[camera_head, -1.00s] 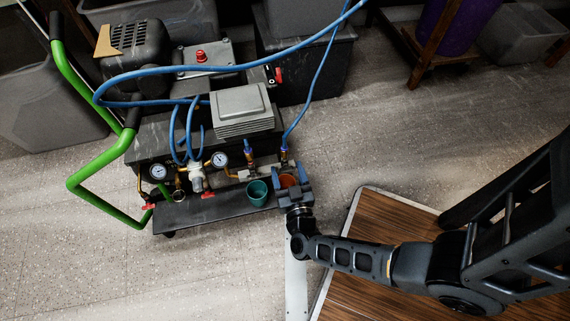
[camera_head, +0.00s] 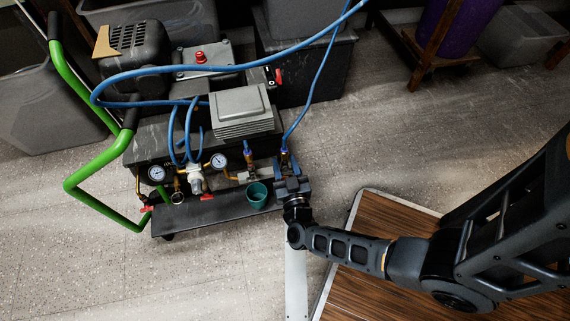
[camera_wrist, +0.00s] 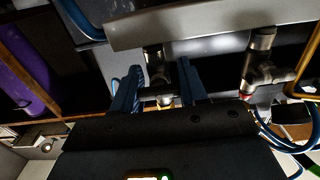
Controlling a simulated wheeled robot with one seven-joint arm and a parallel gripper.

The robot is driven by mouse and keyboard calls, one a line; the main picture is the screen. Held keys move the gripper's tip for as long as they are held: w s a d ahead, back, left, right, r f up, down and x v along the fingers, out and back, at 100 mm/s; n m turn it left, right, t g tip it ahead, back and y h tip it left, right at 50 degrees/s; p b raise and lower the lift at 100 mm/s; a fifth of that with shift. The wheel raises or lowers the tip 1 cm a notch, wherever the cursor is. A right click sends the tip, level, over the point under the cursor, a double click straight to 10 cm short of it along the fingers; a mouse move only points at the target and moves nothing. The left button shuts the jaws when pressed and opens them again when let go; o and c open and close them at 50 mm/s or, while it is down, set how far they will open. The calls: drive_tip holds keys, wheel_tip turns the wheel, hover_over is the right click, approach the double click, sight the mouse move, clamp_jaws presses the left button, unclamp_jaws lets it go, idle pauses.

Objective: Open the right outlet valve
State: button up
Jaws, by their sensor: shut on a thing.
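The right outlet valve (camera_head: 284,153), with a blue hose on top, is at the right front of the compressor cart. My gripper (camera_head: 288,170) is at this valve and covers its lower part in the head view. In the wrist view, the valve's metal body (camera_wrist: 154,62) stands between the two blue fingers of my gripper (camera_wrist: 157,88). The jaws are shut on the valve, but the exact contact is dark. The left outlet valve (camera_head: 249,156) is beside it, apart from my gripper, and also shows in the wrist view (camera_wrist: 262,62).
A green cup (camera_head: 257,194) stands on the cart's front shelf (camera_head: 215,210), just left of my gripper. Pressure gauges (camera_head: 219,161) and a regulator (camera_head: 196,183) are farther left. Blue hoses (camera_head: 309,105) run above the cart.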

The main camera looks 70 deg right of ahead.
drive_tip(key=c, duration=0.3)
drive_tip(key=shift+r+n+p, duration=0.2)
drive_tip(key=shift+n+p, duration=0.4)
drive_tip(key=shift+p, duration=0.1)
drive_tip(key=shift+f+n, duration=0.2)
drive_tip(key=shift+n, duration=0.7)
drive_tip(key=o, duration=1.1)
drive_tip(key=shift+c, duration=0.2)
drive_tip(key=p+v, duration=0.2)
drive_tip(key=v, duration=0.6)
drive_tip(key=shift+w, duration=0.1)
